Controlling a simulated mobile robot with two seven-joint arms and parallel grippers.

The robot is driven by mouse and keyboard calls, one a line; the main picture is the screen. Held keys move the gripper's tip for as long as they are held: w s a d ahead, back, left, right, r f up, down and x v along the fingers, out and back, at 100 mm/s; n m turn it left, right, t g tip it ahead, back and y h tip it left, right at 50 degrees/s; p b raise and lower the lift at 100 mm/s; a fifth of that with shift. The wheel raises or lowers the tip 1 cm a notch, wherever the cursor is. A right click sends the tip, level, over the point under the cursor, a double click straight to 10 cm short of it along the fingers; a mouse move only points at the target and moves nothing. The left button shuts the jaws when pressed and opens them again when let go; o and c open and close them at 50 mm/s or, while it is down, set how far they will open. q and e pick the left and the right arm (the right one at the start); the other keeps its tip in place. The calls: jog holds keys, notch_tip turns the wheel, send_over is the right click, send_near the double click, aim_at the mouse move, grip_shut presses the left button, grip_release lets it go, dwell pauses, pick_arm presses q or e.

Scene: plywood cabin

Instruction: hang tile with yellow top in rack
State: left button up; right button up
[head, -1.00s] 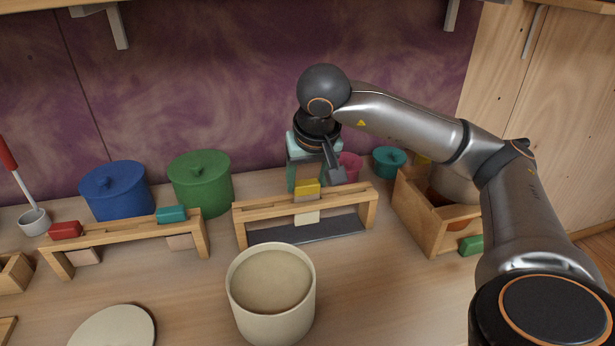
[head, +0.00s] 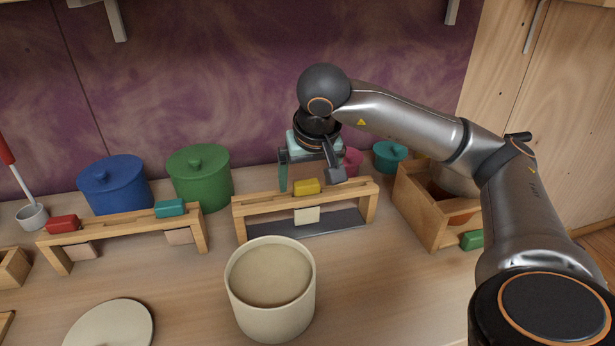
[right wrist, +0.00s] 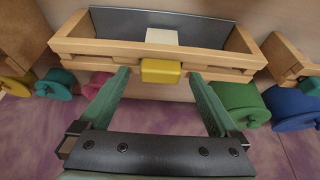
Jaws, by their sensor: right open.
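The tile with the yellow top (head: 307,187) hangs in the middle wooden rack (head: 241,221). Its yellow top rests at the rack's upper rail, and its cream lower part (head: 306,216) shows below the rail. In the right wrist view the yellow top (right wrist: 161,71) lies at the rail between my fingertips. My right gripper (head: 309,173) is open just behind and above the rail, with one finger on each side of the yellow top, apart from it. It also shows in the right wrist view (right wrist: 159,75), empty. My left gripper is not in view.
A second rack (head: 128,226) at the left holds tiles with red (head: 64,224) and teal (head: 170,208) tops. A cream pot (head: 271,295) stands in front. Blue (head: 114,186) and green (head: 199,178) pots stand behind. A wooden crate (head: 415,213) is at right.

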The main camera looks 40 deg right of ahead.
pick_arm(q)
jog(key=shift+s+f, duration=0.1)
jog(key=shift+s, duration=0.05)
pick_arm(e)
jog(key=shift+s+a+r, duration=0.1)
jog(key=shift+s+r, duration=0.05)
jog(key=shift+r, duration=0.4)
pick_arm(q)
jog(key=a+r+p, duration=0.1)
jog(key=p, duration=0.1)
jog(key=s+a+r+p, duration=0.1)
jog(key=p, duration=0.1)
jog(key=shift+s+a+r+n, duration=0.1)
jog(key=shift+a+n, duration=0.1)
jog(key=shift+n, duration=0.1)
pick_arm(e)
jog(key=v, duration=1.1)
jog(key=shift+s, duration=0.15)
jog(key=shift+r, duration=0.15)
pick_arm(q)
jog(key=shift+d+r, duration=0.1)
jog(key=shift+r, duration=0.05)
pick_arm(e)
jog(key=shift+s, duration=0.15)
